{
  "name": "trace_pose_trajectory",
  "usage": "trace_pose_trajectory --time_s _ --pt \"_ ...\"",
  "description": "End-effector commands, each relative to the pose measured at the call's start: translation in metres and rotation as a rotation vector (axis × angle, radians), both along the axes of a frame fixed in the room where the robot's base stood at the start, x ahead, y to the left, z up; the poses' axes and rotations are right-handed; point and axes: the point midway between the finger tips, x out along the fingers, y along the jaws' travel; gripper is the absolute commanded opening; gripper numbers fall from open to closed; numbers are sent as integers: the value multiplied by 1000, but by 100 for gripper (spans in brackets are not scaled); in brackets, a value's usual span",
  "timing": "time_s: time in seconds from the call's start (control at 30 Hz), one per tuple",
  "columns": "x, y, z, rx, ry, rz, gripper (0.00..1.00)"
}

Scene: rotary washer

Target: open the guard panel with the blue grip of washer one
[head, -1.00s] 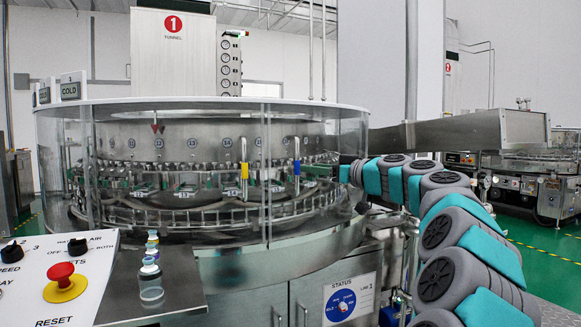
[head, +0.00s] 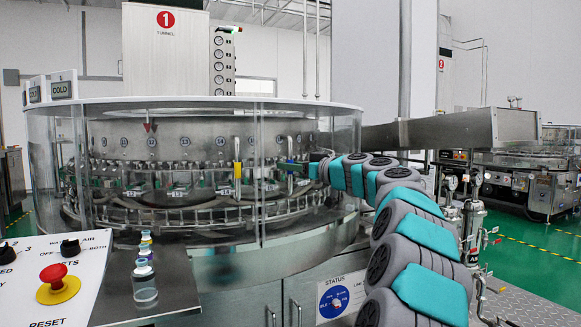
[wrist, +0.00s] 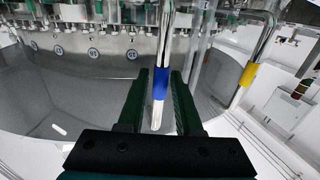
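Washer one (head: 180,108) is a round machine behind a clear curved guard, with a red number 1 sign above it. A bent metal handle with a blue grip (head: 290,180) stands on the guard's front right. The blue grip also shows in the wrist view (wrist: 161,84). My gripper (head: 299,164) is at the blue grip from the right. In the wrist view its two green fingers (wrist: 159,76) are apart, one on each side of the handle bar, with visible gaps. A second handle with a yellow grip (head: 237,175) stands to the left. The guard panel looks closed.
A control panel with a red stop button (head: 56,283) and a ledge with several small vials (head: 145,278) stand at the front left. A steel conveyor housing (head: 440,129) is behind my arm. Pipework (head: 474,240) stands close to my arm's right.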

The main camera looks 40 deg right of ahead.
Motion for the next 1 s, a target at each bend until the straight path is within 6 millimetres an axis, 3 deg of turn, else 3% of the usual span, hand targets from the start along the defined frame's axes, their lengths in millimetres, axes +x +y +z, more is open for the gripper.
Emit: trace_pose_trajectory --time_s 0.03,0.3,1.0 --pt "0 0 0 0 0 0 27" --pt "0 0 0 0 0 0 0" --pt "0 0 0 0 0 0 0"
